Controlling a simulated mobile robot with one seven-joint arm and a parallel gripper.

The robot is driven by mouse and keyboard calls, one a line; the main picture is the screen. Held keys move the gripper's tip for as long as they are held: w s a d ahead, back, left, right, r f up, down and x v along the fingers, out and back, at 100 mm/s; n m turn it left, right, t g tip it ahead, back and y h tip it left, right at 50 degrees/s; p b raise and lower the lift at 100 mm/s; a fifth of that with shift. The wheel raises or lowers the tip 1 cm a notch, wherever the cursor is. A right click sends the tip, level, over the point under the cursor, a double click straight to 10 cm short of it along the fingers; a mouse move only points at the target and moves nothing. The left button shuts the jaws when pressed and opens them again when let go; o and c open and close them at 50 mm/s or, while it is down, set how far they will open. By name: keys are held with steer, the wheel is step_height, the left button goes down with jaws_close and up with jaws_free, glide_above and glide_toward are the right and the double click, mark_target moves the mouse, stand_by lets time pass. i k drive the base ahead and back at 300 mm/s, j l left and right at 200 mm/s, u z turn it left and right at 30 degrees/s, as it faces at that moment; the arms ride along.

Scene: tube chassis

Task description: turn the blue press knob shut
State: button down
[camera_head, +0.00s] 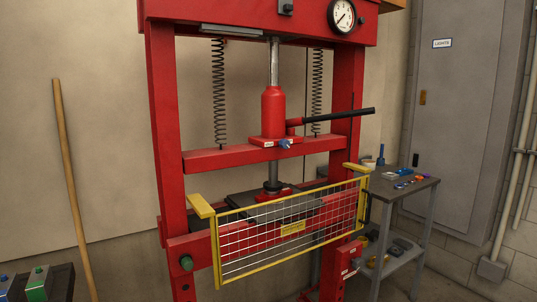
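The blue press knob (286,144) is a small blue handle on the front of the red plate at the foot of the red bottle jack (273,110). It sits right of a small white label, at the middle crossbar of the red press (163,120). It is too small to tell whether it is open or shut. My gripper is not in view.
A yellow-framed mesh guard (293,228) stands across the press front, below the knob. A black jack handle (340,115) sticks out to the right above it. A grey side table (406,187) with small items stands right. A wooden pole (75,190) leans left.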

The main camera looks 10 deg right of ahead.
mark_target(284, 143)
steer(key=i+l, duration=0.1)
steer(key=i, duration=0.85)
steer(key=j+u, duration=0.05)
